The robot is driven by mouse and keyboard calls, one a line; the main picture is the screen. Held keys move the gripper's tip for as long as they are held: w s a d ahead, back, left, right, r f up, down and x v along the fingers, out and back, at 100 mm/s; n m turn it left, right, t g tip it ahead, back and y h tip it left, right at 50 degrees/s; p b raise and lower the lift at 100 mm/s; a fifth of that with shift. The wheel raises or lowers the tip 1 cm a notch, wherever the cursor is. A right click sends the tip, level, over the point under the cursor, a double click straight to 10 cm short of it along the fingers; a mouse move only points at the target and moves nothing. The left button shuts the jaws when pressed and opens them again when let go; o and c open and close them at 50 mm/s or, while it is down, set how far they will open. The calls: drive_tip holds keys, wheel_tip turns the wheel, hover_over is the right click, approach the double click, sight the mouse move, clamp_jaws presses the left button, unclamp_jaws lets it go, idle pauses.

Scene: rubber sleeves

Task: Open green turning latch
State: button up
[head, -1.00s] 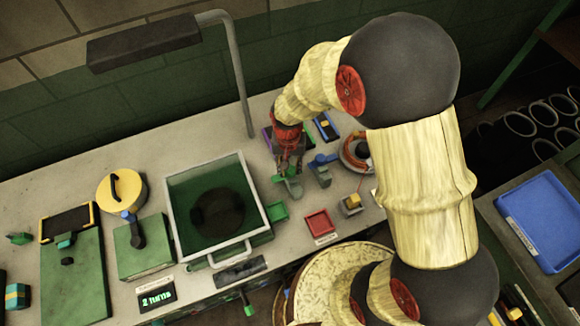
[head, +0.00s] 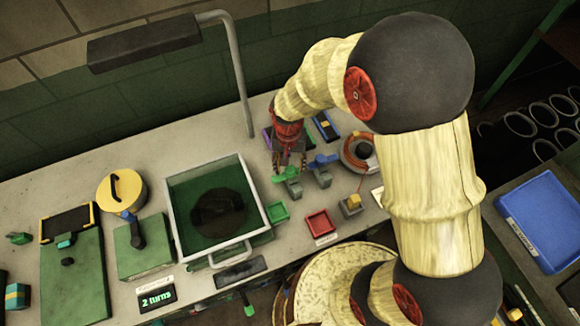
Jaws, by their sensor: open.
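A green turning latch (head: 287,174) stands on the bench, right of the green glass-topped box and left of a blue latch (head: 321,163). Its green handle sits on a grey-green base block (head: 294,190). My gripper (head: 290,167) points down from above, with its open fingertips at or just behind the green handle. I cannot tell whether the fingers touch the handle or straddle it. Part of the latch's far side is hidden by the fingers.
The green box with a grey frame (head: 180,225) stands close on the left. A round device with an orange ring (head: 352,163) stands to the right.

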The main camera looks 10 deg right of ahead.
sight(289, 170)
wheel_tip(289, 170, up, 10)
idle(0.4)
drive_tip(key=shift+a+r, duration=0.1)
idle(0.5)
drive_tip(key=s+d+r+n+t+b, duration=0.1)
drive_tip(key=s+d+r+t+b, duration=0.1)
drive_tip(key=s+r, duration=0.4)
drive_tip(key=s+d+r+n+t+b, duration=0.2)
drive_tip(key=s+d+r+b, duration=0.3)
drive_tip(key=s, duration=0.4)
drive_tip(key=shift+s+d+r+t+b, duration=0.4)
drive_tip(key=shift+d+t, duration=0.4)
drive_tip(key=shift+d, duration=0.45)
